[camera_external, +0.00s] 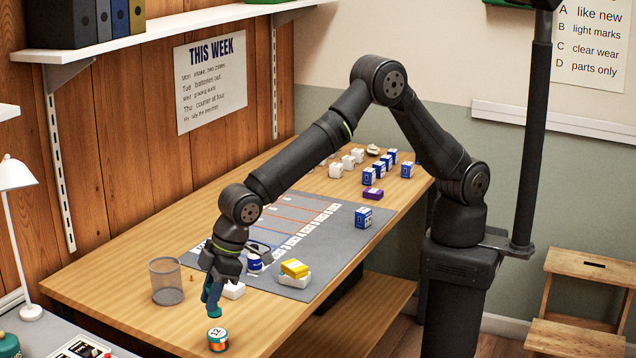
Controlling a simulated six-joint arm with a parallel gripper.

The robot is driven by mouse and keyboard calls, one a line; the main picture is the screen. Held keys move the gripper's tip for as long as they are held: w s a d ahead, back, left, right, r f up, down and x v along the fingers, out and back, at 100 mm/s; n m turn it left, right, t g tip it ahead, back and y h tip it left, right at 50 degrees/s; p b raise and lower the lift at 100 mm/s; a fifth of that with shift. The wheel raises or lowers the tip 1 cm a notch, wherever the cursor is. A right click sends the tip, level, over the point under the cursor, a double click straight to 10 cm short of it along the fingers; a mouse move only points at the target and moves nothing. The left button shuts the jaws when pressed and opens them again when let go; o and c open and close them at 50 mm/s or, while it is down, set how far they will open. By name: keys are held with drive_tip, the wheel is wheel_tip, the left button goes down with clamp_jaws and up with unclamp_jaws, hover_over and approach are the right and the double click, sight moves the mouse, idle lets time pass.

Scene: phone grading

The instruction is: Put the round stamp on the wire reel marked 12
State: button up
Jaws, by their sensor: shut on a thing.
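The wire reel marked 12 (217,340) stands upright near the front edge of the wooden table, at the lower left. My gripper (212,297) points down just above the reel. It is shut on a small teal thing, apparently the round stamp (213,310), mostly hidden by the fingers.
A wire mesh cup (166,282) stands left of my gripper. A white block (232,290) lies close behind it. A grey mat (335,240) holds a blue-and-white box (363,217) and a yellow box (295,268). Several small boxes stand at the table's far end.

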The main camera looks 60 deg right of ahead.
sight(212, 314)
drive_tip(key=shift+s+a+f, duration=0.15)
drive_tip(key=shift+a+f, duration=0.1)
drive_tip(key=shift+f, duration=1.9)
drive_tip(key=shift+f, duration=0.1)
drive_tip(key=o, duration=0.9)
drive_tip(key=shift+o, duration=0.2)
drive_tip(key=shift+r, duration=0.4)
drive_tip(key=v, duration=1.1)
drive_tip(key=shift+d+r, duration=0.15)
drive_tip(key=shift+s, duration=0.1)
